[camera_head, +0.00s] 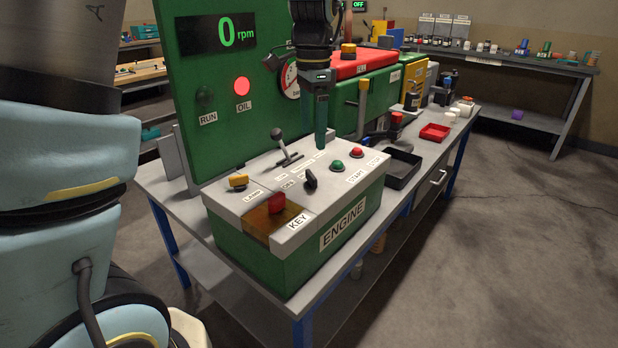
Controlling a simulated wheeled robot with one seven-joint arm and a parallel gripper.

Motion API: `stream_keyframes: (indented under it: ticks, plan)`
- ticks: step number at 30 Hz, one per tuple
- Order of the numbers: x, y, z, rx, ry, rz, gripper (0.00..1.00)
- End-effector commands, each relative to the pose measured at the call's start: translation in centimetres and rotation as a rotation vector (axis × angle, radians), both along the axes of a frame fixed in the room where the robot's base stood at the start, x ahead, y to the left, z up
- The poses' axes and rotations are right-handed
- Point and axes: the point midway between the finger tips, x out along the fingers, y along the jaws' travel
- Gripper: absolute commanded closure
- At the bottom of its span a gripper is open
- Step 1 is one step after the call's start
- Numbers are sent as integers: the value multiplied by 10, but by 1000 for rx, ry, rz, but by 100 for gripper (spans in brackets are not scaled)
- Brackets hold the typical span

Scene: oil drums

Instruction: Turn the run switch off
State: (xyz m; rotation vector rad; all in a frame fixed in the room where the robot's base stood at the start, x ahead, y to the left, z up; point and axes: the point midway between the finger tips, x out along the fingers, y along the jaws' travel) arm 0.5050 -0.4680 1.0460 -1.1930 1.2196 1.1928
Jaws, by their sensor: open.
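The green ENGINE control box (338,232) with a grey top stands at the front of the workbench. A small black knob (310,179) sits on its top beside an OFF label and looks like the run switch; its exact setting is too small to tell. My gripper (321,140) points down above the back of the box, behind the black knob and apart from it. Its teal fingers are open and I see nothing between them. On the green panel, the RUN lamp (205,98) is dark, the OIL lamp (242,86) glows red, and the display (226,32) reads 0 rpm.
Close to the knob are a black-handled lever (281,142), a yellow LAMP knob (238,181), a red key (277,203), a green START button (337,166) and a red STOP button (357,152). A black tray (401,168) lies right of the box. The floor at right is clear.

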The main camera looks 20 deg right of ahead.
Motion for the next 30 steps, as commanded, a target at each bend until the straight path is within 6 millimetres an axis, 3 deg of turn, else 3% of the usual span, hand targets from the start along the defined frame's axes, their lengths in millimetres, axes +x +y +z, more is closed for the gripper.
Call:
stream_keyframes:
  ticks: [12, 18, 30]
  plan:
    - [-1, 2, -70, 4, 4, 5, 5]
    - [0, 2, -95, 2, 1, 5, 5]
    - [0, 2, -103, 1, 0, 6, 5]
